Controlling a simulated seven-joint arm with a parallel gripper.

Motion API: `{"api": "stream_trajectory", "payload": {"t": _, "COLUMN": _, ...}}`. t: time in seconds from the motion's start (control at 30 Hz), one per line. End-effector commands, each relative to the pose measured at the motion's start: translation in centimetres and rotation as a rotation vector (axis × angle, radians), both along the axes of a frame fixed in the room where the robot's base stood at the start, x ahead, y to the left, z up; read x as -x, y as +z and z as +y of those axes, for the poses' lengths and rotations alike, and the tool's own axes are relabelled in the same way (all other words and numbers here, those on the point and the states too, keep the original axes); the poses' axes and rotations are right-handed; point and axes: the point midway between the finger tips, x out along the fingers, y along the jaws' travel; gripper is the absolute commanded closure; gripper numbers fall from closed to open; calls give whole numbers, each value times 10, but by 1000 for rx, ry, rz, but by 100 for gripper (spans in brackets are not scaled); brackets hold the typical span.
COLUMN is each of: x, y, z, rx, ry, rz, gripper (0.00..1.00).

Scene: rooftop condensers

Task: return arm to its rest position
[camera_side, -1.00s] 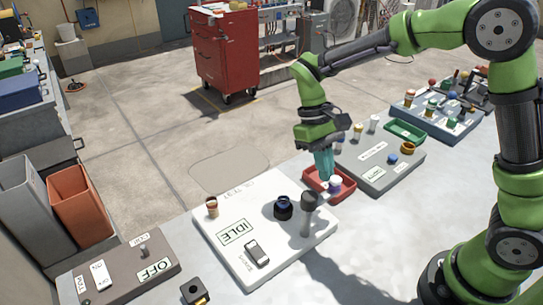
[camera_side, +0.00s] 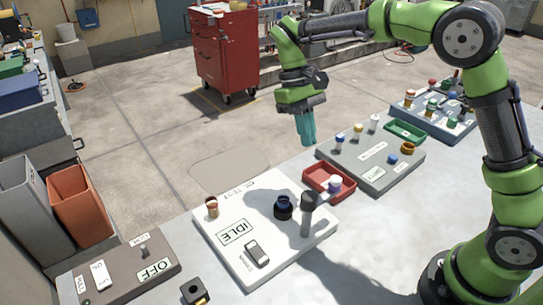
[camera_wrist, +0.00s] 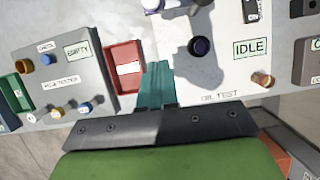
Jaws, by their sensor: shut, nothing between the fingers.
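My gripper (camera_side: 308,143) hangs in the air above and behind the red tray (camera_side: 314,190), pointing down, its teal fingers closed together with nothing between them. In the wrist view the shut fingers (camera_wrist: 157,80) show beside the red tray (camera_wrist: 112,80), clear of it. My green arm reaches over the bench from the right. No marker for a rest position shows.
A white panel (camera_side: 225,255) with an IDLE label, a dark round knob (camera_side: 283,208) and an upright post (camera_side: 307,213) lies in front. A grey panel (camera_side: 400,172) with several small parts and a green tray (camera_side: 405,131) lie to the right. Open floor is behind.

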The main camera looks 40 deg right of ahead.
Motion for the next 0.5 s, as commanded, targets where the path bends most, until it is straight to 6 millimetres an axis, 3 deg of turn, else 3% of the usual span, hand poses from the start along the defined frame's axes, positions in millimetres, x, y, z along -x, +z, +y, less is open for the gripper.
{"api": "stream_trajectory", "payload": {"t": 0.1, "x": -9, "y": 19, "z": 0, "rx": -1, "ry": -1, "rz": -1, "gripper": 100}}
{"api": "stream_trajectory", "payload": {"t": 0.3, "x": -14, "y": 36, "z": 0, "rx": 1, "ry": -1, "rz": 1, "gripper": 100}}
{"api": "stream_trajectory", "payload": {"t": 0.43, "x": -21, "y": 35, "z": -3, "rx": 20, "ry": -7, "rz": -29, "gripper": 100}}
{"api": "stream_trajectory", "payload": {"t": 0.5, "x": -21, "y": 23, "z": -6, "rx": 30, "ry": -6, "rz": -38, "gripper": 100}}
